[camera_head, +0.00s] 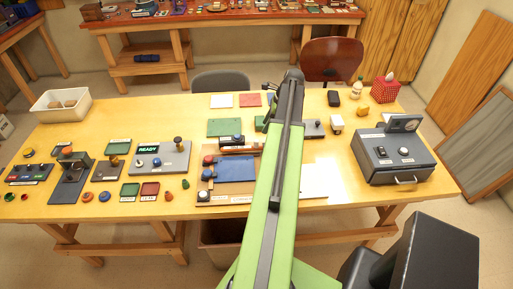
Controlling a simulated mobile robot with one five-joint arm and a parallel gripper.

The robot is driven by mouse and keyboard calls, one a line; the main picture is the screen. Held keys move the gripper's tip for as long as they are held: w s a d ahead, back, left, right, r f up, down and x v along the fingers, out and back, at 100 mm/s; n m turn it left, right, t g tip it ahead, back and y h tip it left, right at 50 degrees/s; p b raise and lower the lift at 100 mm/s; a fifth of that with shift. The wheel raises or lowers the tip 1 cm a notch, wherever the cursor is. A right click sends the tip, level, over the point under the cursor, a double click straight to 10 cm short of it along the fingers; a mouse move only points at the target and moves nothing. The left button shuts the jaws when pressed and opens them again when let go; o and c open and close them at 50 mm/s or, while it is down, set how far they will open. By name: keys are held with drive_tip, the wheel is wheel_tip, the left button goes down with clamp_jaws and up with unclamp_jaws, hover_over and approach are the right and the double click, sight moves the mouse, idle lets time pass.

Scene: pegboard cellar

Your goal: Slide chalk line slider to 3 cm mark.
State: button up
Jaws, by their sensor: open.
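I cannot say for certain which part is the chalk line slider. A wooden board with a blue panel (236,168) lies on the table just left of my arm. Along its left side are a red knob and a small dark handle (208,174). A dark rail-like device (238,142) lies at the board's far edge, partly hidden by my arm. Scale marks are too small to read. My green and black arm reaches up across the middle of the picture. My gripper cannot be made out and seems hidden behind the arm.
The yellow table (330,150) holds a grey console reading READY (160,160), a dark box with a handle (393,157) at right, and a white bin (60,104) at far left. Small switches and coloured plates crowd the left side. Two chairs stand behind.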

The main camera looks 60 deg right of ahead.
sight(257, 140)
drive_tip(key=b+x, duration=0.9)
drive_tip(key=x, duration=0.3)
drive_tip(key=shift+f+b, duration=0.15)
drive_tip(key=shift+b, duration=0.2)
clamp_jaws()
idle(0.6)
